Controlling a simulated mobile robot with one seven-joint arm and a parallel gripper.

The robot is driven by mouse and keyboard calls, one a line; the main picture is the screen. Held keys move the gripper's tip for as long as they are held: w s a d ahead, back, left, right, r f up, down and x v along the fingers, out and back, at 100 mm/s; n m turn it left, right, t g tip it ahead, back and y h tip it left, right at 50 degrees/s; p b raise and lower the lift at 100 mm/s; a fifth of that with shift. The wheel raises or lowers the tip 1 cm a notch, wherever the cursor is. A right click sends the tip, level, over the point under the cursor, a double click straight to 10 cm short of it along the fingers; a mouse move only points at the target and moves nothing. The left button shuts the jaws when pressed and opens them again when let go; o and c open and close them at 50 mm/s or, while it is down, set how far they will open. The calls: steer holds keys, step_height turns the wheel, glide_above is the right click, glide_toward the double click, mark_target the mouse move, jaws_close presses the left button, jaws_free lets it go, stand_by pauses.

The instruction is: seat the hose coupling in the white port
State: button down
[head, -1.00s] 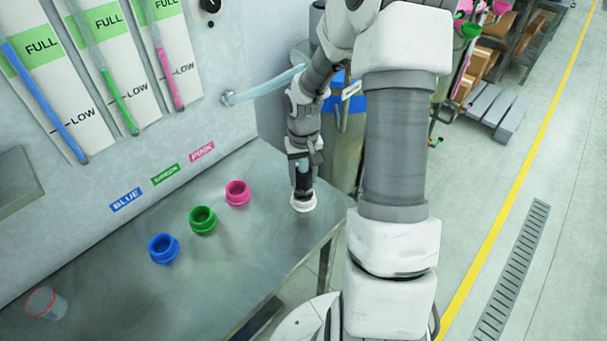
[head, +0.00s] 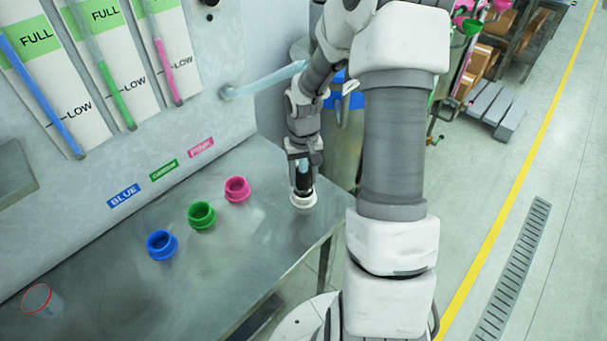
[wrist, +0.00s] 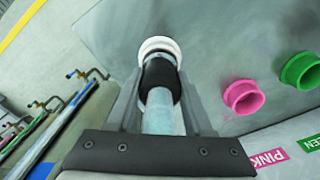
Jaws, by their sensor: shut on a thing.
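The white port (head: 304,203) stands on the steel bench near its right end; it also shows as a white ring in the wrist view (wrist: 157,46). The hose coupling, a black sleeve (wrist: 160,82) on a pale blue hose (wrist: 159,121), is between my fingers. My gripper (head: 303,168) is shut on the coupling, pointing down above the white port. The coupling's end overlaps the white ring in the wrist view. I cannot tell whether it is inside the port or just over it. The fingers hide part of the coupling.
Pink (head: 237,189), green (head: 201,215) and blue (head: 161,245) ports stand in a row left of the white port. A clear cup with a red rim (head: 42,300) is at the bench's far left. A drum (head: 347,135) stands just beyond the bench's right end.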

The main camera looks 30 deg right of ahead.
steer(key=shift+f, duration=0.35)
steer(key=shift+c, duration=1)
jaws_free()
steer(key=shift+r+p, duration=2.5)
steer(key=shift+r, duration=1.1)
